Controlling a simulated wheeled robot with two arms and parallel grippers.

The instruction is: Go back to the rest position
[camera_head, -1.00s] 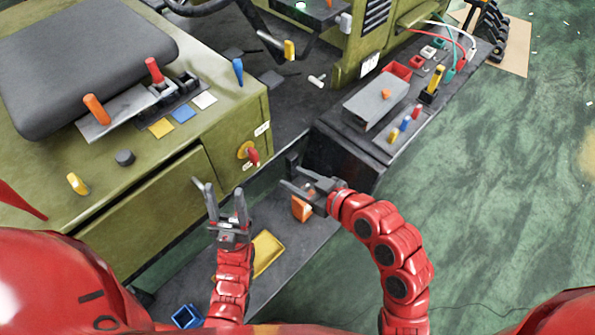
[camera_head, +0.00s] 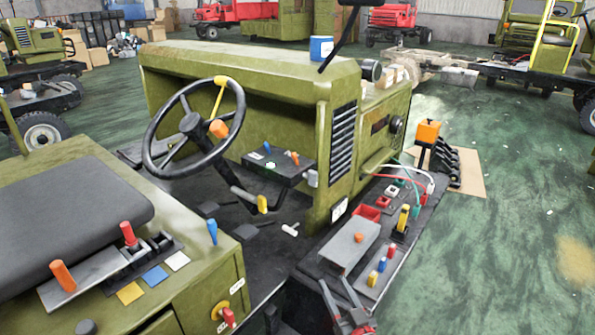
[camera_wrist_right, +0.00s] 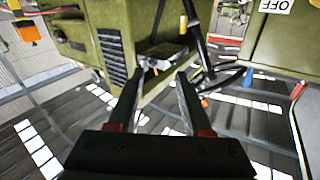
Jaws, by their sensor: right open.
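My right gripper (camera_head: 343,304) shows at the bottom of the head view, in front of the side console with the grey lid. It is open and nothing is between its fingers. In the right wrist view my right gripper (camera_wrist_right: 155,88) also shows with its two dark fingers apart, and the green chassis (camera_wrist_right: 113,45) lies beyond them. My left gripper is outside the head view.
The green chassis (camera_head: 250,75) carries a steering wheel (camera_head: 190,123) and a dark seat (camera_head: 65,215). The side console (camera_head: 345,243) holds coloured levers and cables close to my right gripper. Open green floor (camera_head: 500,265) lies to the right.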

